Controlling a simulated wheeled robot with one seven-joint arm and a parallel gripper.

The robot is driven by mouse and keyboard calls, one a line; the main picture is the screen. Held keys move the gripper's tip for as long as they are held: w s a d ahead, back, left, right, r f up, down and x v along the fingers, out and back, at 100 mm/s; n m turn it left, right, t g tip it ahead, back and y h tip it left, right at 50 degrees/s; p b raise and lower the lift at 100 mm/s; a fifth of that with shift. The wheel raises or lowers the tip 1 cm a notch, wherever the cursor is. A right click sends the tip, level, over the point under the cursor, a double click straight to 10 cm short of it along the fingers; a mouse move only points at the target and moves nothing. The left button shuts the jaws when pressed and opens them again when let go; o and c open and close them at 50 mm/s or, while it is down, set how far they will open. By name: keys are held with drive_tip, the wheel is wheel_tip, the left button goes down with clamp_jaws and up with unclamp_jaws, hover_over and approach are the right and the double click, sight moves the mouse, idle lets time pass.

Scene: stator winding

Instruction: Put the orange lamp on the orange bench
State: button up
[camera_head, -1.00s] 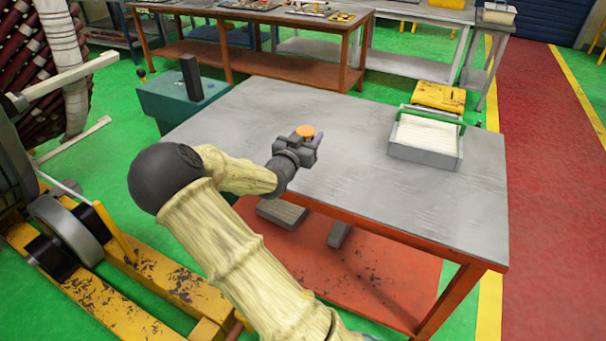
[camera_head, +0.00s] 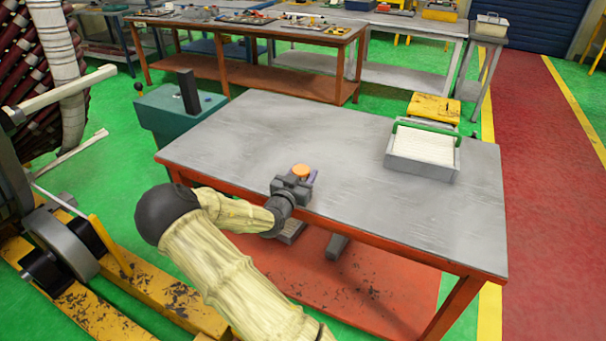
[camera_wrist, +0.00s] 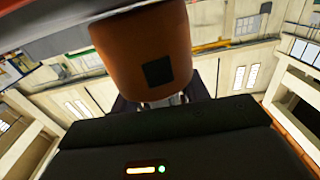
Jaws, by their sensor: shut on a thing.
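An orange lamp (camera_head: 301,171) with a round orange top is held in my gripper (camera_head: 299,184). In the wrist view the orange lamp (camera_wrist: 152,52) fills the upper middle, with a dark square patch on its side. My gripper is shut on it. The orange bench (camera_head: 400,207) has a grey metal top and an orange frame with a lower shelf. In the head view the lamp and gripper appear over the bench's near edge, left of its middle. I cannot tell how high they are above the top.
A grey tray with a green handle (camera_head: 424,155) stands at the bench's far right, with a yellow box (camera_head: 434,107) behind it. The rest of the top is clear. Grey blocks lie on the lower shelf (camera_head: 370,290). A teal machine (camera_head: 178,108) stands at the far left corner.

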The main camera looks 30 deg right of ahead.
drive_tip(key=shift+r, duration=0.1)
drive_tip(key=shift+d+f, duration=0.1)
drive_tip(key=shift+f, duration=0.15)
drive_tip(key=o, duration=1.2)
drive_tip(key=shift+r, duration=0.1)
drive_tip(key=b+v, duration=0.1)
drive_tip(key=v, duration=0.7)
drive_tip(key=b+v, duration=0.1)
drive_tip(key=v, duration=0.8)
drive_tip(key=shift+s, duration=0.45)
